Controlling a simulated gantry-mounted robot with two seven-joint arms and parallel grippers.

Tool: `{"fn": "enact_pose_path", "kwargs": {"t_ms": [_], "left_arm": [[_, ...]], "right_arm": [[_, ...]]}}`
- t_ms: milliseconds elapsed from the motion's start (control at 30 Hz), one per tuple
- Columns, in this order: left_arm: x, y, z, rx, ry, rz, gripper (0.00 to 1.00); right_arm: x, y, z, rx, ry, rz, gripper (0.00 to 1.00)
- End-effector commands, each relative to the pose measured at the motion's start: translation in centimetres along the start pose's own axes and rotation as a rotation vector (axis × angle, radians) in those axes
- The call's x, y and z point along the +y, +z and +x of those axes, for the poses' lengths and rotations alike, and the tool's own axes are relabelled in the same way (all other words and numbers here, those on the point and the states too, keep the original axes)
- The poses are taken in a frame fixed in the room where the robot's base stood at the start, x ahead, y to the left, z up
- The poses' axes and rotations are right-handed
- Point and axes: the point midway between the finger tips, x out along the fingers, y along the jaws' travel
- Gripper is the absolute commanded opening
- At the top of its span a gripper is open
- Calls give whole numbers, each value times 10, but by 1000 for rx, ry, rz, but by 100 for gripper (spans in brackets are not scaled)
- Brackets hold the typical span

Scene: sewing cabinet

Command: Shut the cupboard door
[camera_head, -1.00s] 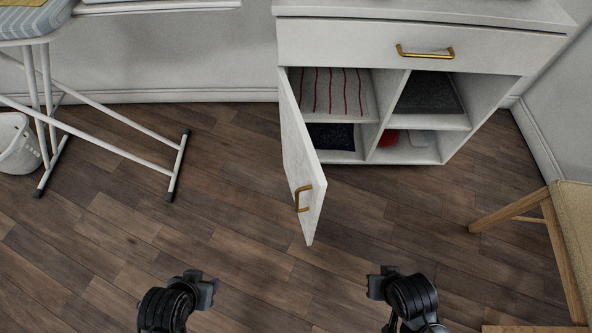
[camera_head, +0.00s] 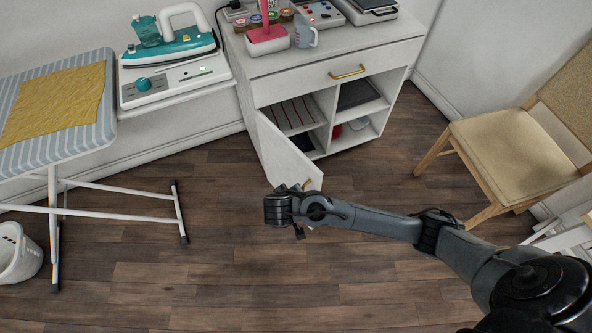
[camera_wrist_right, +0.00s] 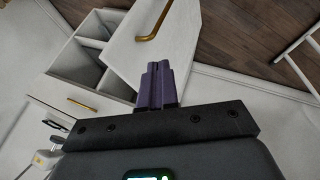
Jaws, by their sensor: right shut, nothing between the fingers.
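The white cupboard door (camera_head: 283,150) stands open, swung out from the left side of the white cabinet (camera_head: 268,92). In the right wrist view the door (camera_wrist_right: 150,55) fills the upper middle, with its gold handle (camera_wrist_right: 155,22) near the top. My right gripper (camera_wrist_right: 158,82) is shut and empty, its fingertips in front of the door panel; I cannot tell whether they touch it. In the head view my right arm reaches in from the right and its wrist hides the door's lower outer end. My left gripper is not in view.
An ironing board (camera_head: 60,150) stands at the left, a wooden chair (camera_head: 510,160) at the right. The open shelves hold folded cloth (camera_head: 297,112) and a red item (camera_head: 337,131). An iron (camera_head: 170,45) rests on a white unit at the back. The floor in front is clear.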

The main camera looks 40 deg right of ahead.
Motion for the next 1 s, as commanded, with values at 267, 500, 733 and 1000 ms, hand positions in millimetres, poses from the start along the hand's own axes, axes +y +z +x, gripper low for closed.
{"fn": "enact_pose_path", "kwargs": {"t_ms": [267, 500, 733, 1000], "left_arm": [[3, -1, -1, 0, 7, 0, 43], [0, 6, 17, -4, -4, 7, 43], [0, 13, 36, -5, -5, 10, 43], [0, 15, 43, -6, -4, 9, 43]], "right_arm": [[10, -25, 0, 34, 6, 18, 0], [10, -26, 40, 33, 6, 19, 0], [10, -27, 82, 34, 5, 20, 0], [36, -28, 99, 34, 3, 20, 0]]}}
